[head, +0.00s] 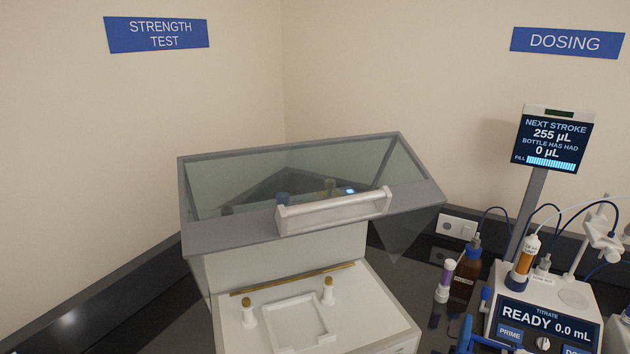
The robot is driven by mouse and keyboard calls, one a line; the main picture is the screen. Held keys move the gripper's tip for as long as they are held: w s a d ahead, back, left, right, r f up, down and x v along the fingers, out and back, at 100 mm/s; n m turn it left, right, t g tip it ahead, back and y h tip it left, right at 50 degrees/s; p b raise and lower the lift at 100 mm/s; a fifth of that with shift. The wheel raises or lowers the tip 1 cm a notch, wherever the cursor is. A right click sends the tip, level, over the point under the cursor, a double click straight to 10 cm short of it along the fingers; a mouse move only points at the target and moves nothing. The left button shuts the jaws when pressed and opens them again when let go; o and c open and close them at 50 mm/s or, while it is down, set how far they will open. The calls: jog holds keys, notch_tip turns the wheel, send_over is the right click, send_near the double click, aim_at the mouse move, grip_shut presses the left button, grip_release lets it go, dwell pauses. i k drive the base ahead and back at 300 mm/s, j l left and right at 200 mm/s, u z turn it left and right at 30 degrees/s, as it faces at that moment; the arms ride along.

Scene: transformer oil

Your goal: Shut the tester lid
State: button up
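The tester (355,318) stands in the corner under the strength test sign, a white box with a shallow square recess in its top. Its lid (215,243) is open, tilted up above the body. The lid has a grey frame, clear panels and a white bar handle (335,210) along its near edge. A brass-coloured rod (292,279) and two white posts with brass tops (328,291) (249,313) show under the raised lid. My gripper is not in view.
A dosing unit (550,310) with a screen on a post (549,142), bottles and tubes stands at the right. Blue parts (466,333) show at the bottom edge. Dark counter lies left of the tester.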

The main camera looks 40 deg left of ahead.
aim_at(200, 238)
jog(key=u, duration=1.8)
